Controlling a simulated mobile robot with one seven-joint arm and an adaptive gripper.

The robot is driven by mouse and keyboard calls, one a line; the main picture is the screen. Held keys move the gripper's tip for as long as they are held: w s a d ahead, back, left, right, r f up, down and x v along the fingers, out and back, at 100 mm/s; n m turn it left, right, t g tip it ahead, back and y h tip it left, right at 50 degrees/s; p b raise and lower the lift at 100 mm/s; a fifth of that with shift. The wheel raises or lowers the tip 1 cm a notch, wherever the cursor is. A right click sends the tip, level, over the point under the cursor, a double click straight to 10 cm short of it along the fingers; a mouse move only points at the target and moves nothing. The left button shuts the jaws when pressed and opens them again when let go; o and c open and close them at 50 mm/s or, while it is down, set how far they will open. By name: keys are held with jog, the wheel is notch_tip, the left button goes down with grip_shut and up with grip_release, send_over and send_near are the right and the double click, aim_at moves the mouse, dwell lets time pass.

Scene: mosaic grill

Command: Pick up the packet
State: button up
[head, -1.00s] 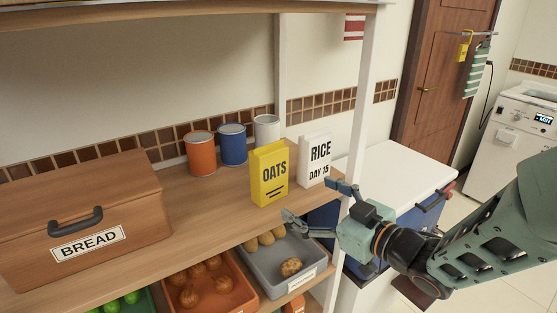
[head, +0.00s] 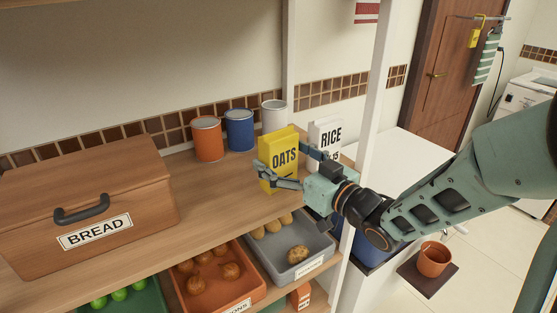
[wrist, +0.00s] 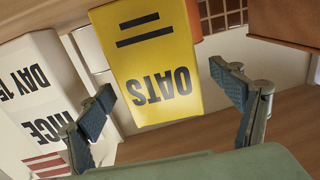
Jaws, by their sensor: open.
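A yellow OATS packet (head: 279,152) stands upright on the wooden shelf. In the wrist view the OATS packet (wrist: 158,68) appears upside down, between my two fingers. A white RICE packet (head: 329,132) stands just right of it and is partly hidden by my gripper. The RICE packet (wrist: 28,85) is at the left of the wrist view, beside the left finger. My gripper (head: 281,164) is open, in front of the OATS packet, with one finger near each side of it. In the wrist view, my gripper (wrist: 162,84) shows gaps between the fingers and the packet.
Orange (head: 207,138), blue (head: 239,130) and white (head: 274,114) cans stand behind to the left. A wooden BREAD box (head: 75,178) fills the shelf's left. A white shelf post (head: 377,90) rises right of the packets. Produce trays (head: 222,299) sit below. The shelf's middle is clear.

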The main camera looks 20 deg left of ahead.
jog(key=shift+x, duration=0.8)
jog(key=shift+c, duration=0.7)
jog(key=shift+r, duration=0.1)
jog(key=c, duration=1.5)
